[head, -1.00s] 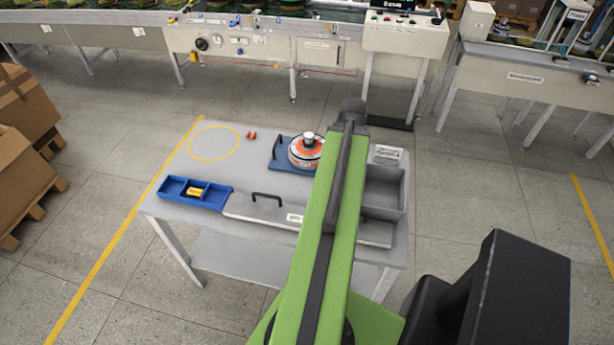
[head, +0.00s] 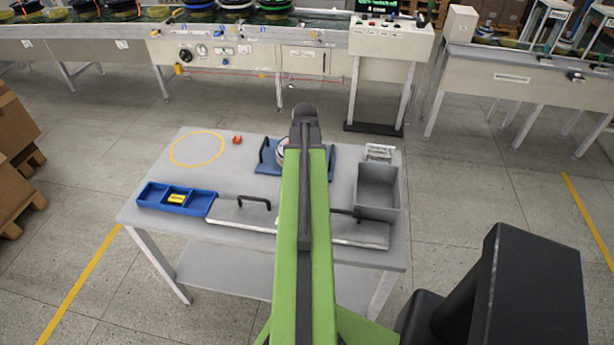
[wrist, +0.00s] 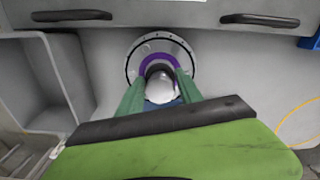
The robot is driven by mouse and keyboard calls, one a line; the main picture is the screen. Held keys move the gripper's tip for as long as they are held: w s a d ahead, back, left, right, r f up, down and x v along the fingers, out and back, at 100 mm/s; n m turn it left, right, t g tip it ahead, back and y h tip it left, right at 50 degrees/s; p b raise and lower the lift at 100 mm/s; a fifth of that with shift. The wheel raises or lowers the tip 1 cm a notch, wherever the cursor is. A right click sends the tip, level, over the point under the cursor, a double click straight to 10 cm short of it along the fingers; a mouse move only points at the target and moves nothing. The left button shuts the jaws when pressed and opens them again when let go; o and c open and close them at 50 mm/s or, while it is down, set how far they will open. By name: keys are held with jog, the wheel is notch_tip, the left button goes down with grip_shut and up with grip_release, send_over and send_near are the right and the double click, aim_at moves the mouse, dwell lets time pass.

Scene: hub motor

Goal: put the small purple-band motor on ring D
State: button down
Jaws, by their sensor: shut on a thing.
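The small purple-band motor shows in the wrist view as a round grey flange with a purple band (wrist: 146,62) and a silver knob at its centre. My gripper (wrist: 160,74) has its two green fingers closed on the motor's centre. The ring's inside is empty.
The table (head: 160,222) also has a blue divided tray (head: 150,196), a grey plate with handles (head: 235,210), a grey bin (head: 378,172) and a small orange piece (head: 237,140).

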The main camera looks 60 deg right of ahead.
jog(key=shift+f+b, duration=0.5)
jog(key=shift+f, duration=0.55)
jog(key=c, duration=0.8)
grip_release()
jog(key=shift+o, duration=0.2)
jog(key=shift+r, duration=0.15)
notch_tip(320, 180, up, 12)
jog(key=p, duration=1.2)
jog(key=shift+r+p, duration=0.2)
jog(key=shift+p, duration=0.15)
jog(key=shift+f, duration=0.1)
